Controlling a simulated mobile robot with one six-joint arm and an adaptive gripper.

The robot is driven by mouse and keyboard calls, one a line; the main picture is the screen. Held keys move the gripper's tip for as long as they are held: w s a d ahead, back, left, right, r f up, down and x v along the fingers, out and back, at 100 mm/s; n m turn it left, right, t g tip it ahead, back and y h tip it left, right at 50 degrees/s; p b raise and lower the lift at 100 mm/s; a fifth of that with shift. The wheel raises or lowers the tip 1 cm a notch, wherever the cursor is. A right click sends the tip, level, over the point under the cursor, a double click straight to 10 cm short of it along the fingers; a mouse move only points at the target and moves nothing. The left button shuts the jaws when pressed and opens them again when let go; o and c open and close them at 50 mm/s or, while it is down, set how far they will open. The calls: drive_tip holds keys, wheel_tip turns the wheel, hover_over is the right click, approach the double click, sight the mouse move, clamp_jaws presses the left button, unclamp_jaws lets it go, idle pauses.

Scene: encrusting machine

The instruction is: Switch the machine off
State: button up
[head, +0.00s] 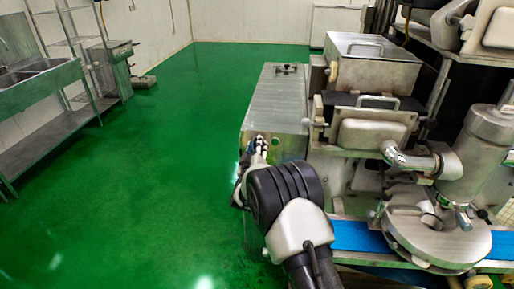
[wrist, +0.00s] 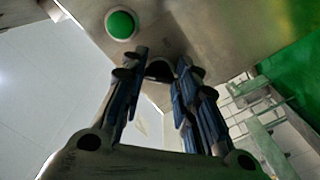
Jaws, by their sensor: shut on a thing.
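The machine (head: 275,97) is a large steel unit at the right of the head view, with a long low cabinet at its left. In the wrist view a green round button (wrist: 121,25) sits on its steel panel (wrist: 205,35). A dark rounded knob (wrist: 160,70) on the same panel is between my fingertips, partly hidden by them. My gripper (head: 259,147) is at the near end of the cabinet, its blue-padded fingers closed on the knob. The fingers also show in the wrist view (wrist: 163,62). The knob's setting cannot be made out.
A blue conveyor belt (head: 358,237) and a round steel head (head: 430,228) lie to the right of my arm. A steel sink bench (head: 45,84) and a rack stand along the left wall. The green floor (head: 150,170) between is clear.

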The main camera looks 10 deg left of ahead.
idle(0.3)
drive_tip(key=o, duration=1.1)
drive_tip(key=shift+c, duration=0.2)
drive_tip(key=shift+s, duration=0.1)
drive_tip(key=s, duration=1.1)
drive_tip(key=shift+s+a, duration=0.2)
drive_tip(key=shift+s, duration=0.2)
